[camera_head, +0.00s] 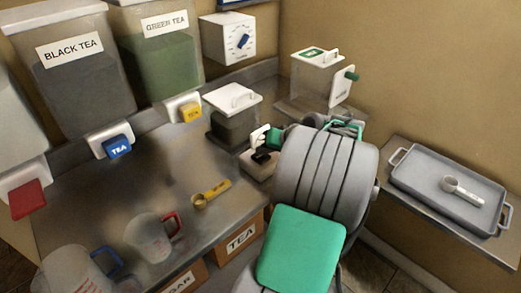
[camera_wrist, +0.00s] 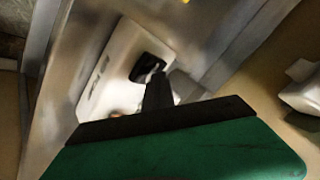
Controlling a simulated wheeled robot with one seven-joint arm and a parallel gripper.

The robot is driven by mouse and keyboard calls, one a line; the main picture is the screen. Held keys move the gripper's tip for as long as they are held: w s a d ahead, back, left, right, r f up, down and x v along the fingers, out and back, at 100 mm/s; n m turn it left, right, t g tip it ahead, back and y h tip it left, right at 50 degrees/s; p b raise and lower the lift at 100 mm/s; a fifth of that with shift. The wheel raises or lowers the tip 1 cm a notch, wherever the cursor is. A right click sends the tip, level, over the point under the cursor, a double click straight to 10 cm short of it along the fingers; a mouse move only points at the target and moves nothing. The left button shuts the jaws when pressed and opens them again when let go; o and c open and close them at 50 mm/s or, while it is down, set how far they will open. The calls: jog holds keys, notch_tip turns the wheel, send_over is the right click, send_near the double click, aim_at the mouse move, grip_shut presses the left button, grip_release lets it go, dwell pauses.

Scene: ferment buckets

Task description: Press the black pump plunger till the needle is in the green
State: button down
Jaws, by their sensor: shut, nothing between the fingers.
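In the wrist view the white pump body (camera_wrist: 112,70) carries the black plunger (camera_wrist: 146,64). My gripper (camera_wrist: 157,80) is shut, its dark fingers close against the plunger in that picture; I cannot tell whether they touch it. In the head view my arm hides most of the gripper. No gauge face, needle or green zone can be made out in either view.
A lidded container (camera_head: 235,118) stands just behind the pump. Tea dispensers (camera_head: 80,85) line the back wall. A yellow scoop (camera_head: 211,194) and a red-handled jug (camera_head: 150,238) sit on the counter. A grey tray (camera_head: 415,187) lies at right. Bare counter shows at left centre.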

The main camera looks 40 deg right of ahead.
jog(key=shift+r+p, duration=1.45)
jog(key=shift+r, duration=0.45)
notch_tip(320, 180, up, 5)
jog(key=p, duration=0.4)
dwell(1.7)
notch_tip(320, 180, up, 4)
jog(key=shift+f, duration=0.1)
jog(key=shift+f, duration=0.1)
jog(key=b, duration=0.7)
send_over(263, 157)
notch_tip(263, 157, down, 9)
jog(key=shift+r, duration=0.2)
